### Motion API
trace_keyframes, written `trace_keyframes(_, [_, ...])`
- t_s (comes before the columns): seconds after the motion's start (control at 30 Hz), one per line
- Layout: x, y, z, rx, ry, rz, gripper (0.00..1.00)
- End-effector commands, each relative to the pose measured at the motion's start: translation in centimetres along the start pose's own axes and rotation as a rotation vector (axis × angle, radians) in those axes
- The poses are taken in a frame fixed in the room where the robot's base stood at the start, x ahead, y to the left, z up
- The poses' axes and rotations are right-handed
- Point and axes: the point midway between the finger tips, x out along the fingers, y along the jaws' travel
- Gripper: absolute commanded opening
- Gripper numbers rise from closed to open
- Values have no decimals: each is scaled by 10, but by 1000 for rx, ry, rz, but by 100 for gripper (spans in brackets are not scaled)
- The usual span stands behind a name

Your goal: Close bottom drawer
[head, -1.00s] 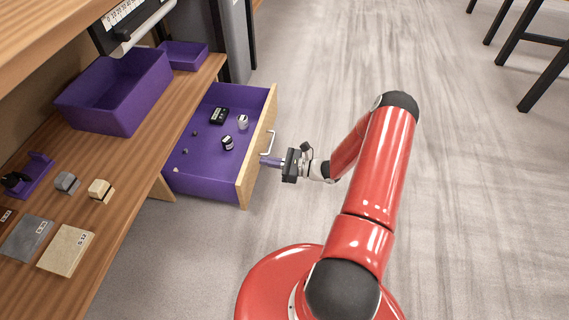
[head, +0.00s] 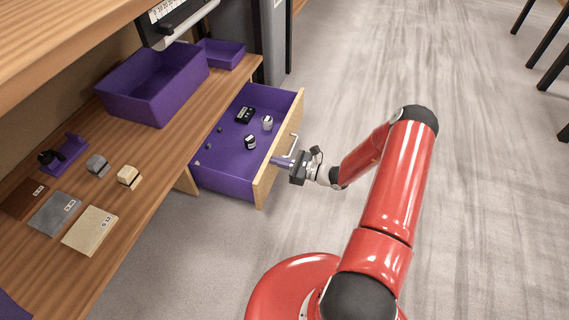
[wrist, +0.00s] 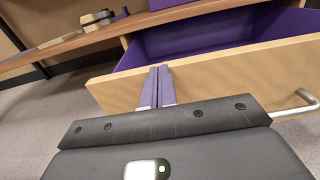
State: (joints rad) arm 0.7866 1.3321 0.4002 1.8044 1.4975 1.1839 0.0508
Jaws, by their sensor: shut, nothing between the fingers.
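The bottom drawer (head: 236,160) is pulled out from under the wooden bench, its purple inside showing with several small items in it. Its light wood front (head: 279,152) carries a metal bar handle (head: 287,146). My gripper (head: 279,161) is shut and empty, with its fingertips at the outer face of the drawer front, near the handle. In the wrist view the two purple fingers (wrist: 159,84) lie side by side against or just before the drawer front (wrist: 215,77), left of the handle (wrist: 297,106). I cannot tell whether they touch it.
The bench top (head: 140,188) holds a large purple bin (head: 150,90), a smaller purple tray (head: 222,54) and several stone samples and slabs. Dark stool legs (head: 540,60) stand at the far right. The floor right of the drawer is open.

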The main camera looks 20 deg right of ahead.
Motion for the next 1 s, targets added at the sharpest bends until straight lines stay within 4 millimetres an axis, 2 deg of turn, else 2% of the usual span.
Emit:
trace_keyframes(0.6, [161, 2, -2, -1, -4, 4, 0])
trace_keyframes(0.8, [202, 1, -2, 0, -3, 2, 0])
trace_keyframes(1.0, [227, 1, -1, -2, -3, 2, 0])
